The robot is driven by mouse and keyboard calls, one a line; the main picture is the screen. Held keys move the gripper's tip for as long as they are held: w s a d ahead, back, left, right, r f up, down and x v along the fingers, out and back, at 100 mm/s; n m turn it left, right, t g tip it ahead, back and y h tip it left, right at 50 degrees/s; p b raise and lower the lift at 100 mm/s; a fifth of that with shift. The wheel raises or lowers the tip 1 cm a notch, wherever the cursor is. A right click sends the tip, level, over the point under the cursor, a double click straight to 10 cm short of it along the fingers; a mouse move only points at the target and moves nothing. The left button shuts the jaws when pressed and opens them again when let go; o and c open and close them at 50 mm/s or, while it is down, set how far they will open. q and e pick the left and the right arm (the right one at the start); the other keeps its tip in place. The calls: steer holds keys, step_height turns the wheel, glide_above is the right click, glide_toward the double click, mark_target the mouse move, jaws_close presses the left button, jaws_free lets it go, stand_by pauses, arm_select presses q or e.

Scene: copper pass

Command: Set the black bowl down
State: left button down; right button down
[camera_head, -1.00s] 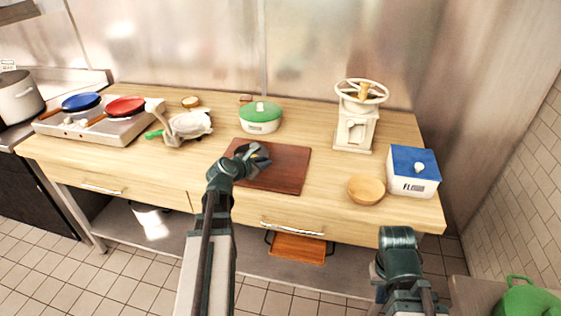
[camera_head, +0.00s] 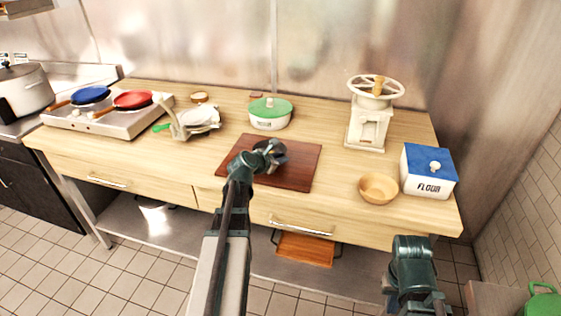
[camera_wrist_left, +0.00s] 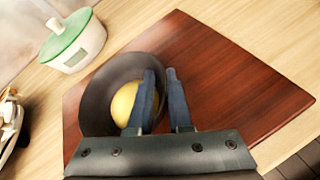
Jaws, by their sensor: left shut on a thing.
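The black bowl (camera_wrist_left: 97,105) shows in the left wrist view with a round yellow thing (camera_wrist_left: 124,103) inside it. My left gripper (camera_wrist_left: 160,80) is shut on the bowl's rim, one finger inside the bowl and one outside. In the head view this gripper (camera_head: 274,154) is over the dark red-brown cutting board (camera_head: 292,178) and hides most of the bowl.
A green-lidded white pot (camera_head: 270,114) stands behind the board. A wooden bowl (camera_head: 378,188), a flour box (camera_head: 428,172) and a white grinder (camera_head: 369,125) stand to the right.

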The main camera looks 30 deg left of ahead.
arm_select(q)
steer(key=c, duration=0.8)
jaws_free()
steer(key=shift+c, duration=0.2)
steer(key=shift+r, duration=0.15)
steer(key=p+v, duration=0.5)
steer(key=v, duration=0.5)
steer(key=shift+s+r, duration=0.15)
steer(key=shift+s, duration=0.1)
steer(key=shift+s+r, duration=0.25)
steer(key=shift+s, duration=0.4)
